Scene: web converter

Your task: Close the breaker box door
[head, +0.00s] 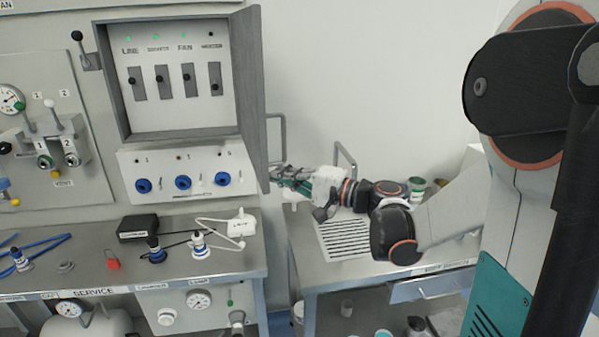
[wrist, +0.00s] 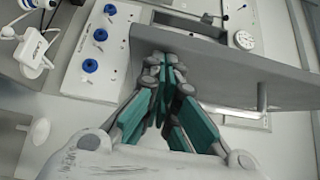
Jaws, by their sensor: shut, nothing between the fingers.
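The breaker box (head: 180,75) is on the wall panel at upper left in the head view, with several labelled switches inside. Its grey door (head: 250,90) stands open on the box's right side and is seen nearly edge-on. In the wrist view the door (wrist: 230,72) is a long grey slab reaching right. My gripper (head: 277,178) is shut and empty at the door's lower right, beside its outer side. In the wrist view the fingertips (wrist: 164,60) overlap the door's edge; I cannot tell whether they touch it.
A panel with blue knobs (head: 183,182) sits below the box. A white plug device (head: 241,224) and a black box (head: 138,228) lie on the left bench. A metal handle (head: 345,160) and a slotted grate (head: 343,238) are on the right bench. The wall right of the door is bare.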

